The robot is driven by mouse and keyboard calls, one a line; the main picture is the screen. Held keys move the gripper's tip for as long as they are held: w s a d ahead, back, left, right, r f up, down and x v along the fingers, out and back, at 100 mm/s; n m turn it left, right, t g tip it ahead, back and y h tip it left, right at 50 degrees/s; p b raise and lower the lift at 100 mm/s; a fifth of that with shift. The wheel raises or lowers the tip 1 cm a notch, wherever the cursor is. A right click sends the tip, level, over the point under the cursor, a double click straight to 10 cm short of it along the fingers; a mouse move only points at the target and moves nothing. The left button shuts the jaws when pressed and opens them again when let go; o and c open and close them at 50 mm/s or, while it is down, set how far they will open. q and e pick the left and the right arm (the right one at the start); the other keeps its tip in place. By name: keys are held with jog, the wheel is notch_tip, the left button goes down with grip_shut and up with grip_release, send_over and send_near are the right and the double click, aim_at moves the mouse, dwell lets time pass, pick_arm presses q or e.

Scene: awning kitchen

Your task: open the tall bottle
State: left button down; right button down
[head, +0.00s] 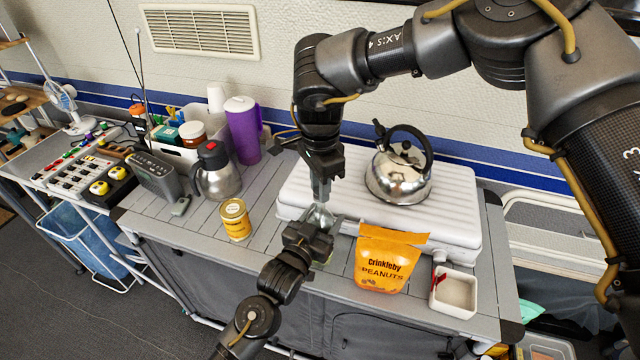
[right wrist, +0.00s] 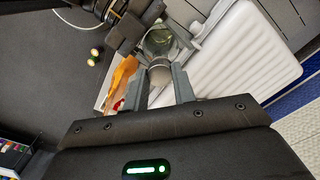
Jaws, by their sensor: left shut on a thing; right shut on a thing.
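The tall bottle is clear glass (head: 320,217) and stands between my two grippers in front of the white folded case. My left gripper (head: 316,232) is shut on its body from the front. My right gripper (head: 321,198) comes from above and is shut on its top. In the right wrist view the bottle's round cap (right wrist: 160,74) sits between the right fingers, with the glass body (right wrist: 160,42) beyond it and my left gripper (right wrist: 130,36) beside it. The grippers hide much of the bottle, so I cannot tell whether the cap is loose.
The white case (head: 300,190) lies behind, with a steel kettle (head: 397,180) on it. An orange peanut bag (head: 385,262) and a white square bowl (head: 455,291) stand to the right. A yellow can (head: 236,220) and a steel flask (head: 217,175) stand to the left.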

jog(key=shift+r, duration=0.15)
dwell(0.5)
jog(key=shift+r, duration=0.95)
jog(key=shift+r, duration=2.05)
pick_arm(q)
jog(key=shift+c, duration=1.6)
grip_release()
pick_arm(e)
notch_tip(320, 180, down, 2)
jog(key=shift+f+b, duration=0.1)
jog(key=shift+b, duration=1)
pick_arm(q)
jog(key=v, duration=1.2)
pick_arm(e)
jog(key=shift+f, duration=0.1)
